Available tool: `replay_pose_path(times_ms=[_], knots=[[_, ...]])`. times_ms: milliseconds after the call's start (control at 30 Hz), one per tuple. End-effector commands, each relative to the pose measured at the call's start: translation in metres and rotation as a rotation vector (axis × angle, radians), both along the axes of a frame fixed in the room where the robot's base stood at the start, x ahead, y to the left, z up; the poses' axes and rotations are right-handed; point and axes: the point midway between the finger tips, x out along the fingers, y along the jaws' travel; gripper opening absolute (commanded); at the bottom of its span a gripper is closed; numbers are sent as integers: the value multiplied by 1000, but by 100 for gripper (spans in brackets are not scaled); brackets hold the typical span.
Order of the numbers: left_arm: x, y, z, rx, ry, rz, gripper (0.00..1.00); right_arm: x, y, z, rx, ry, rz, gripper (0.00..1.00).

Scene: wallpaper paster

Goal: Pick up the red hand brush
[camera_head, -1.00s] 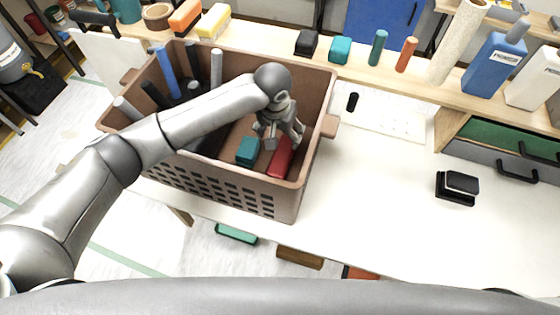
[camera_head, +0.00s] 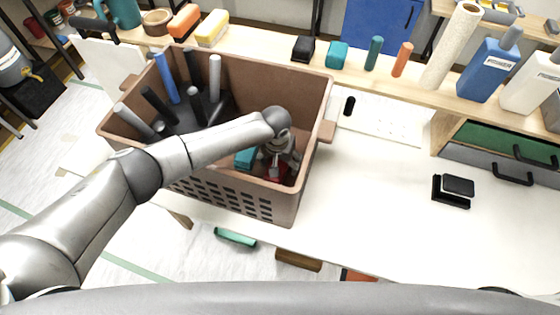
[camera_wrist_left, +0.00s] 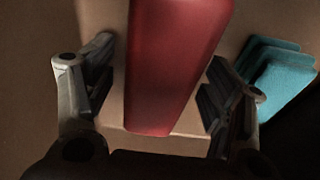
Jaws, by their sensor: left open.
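The red hand brush (camera_wrist_left: 172,65) lies in the brown basket (camera_head: 302,115), near its right end. In the left wrist view it stands between the two open fingers of my left gripper (camera_wrist_left: 158,95), with a gap on each side. In the head view my left gripper (camera_head: 275,165) is down inside the basket over the brush (camera_head: 272,172), and hides most of it. My right gripper is in neither view.
A teal block (camera_head: 245,158) lies close beside the brush and also shows in the left wrist view (camera_wrist_left: 278,72). Several upright handles, one of them blue (camera_head: 167,78), fill the basket's left part. A black stapler-like object (camera_head: 453,190) stands on the white table at right.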

Motion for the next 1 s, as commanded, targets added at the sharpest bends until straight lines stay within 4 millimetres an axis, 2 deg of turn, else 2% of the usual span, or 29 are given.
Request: replay_pose_path(times_ms=[133, 400, 833, 1000], knots=[[1, 0, -10, 0, 1, 2, 75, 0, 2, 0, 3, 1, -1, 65], [1, -1, -12, 0, 1, 0, 75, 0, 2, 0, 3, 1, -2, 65], [1, 0, -12, 0, 0, 1, 21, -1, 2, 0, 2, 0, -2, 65], [2, -1, -11, -1, -1, 1, 21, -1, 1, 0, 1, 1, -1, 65]])
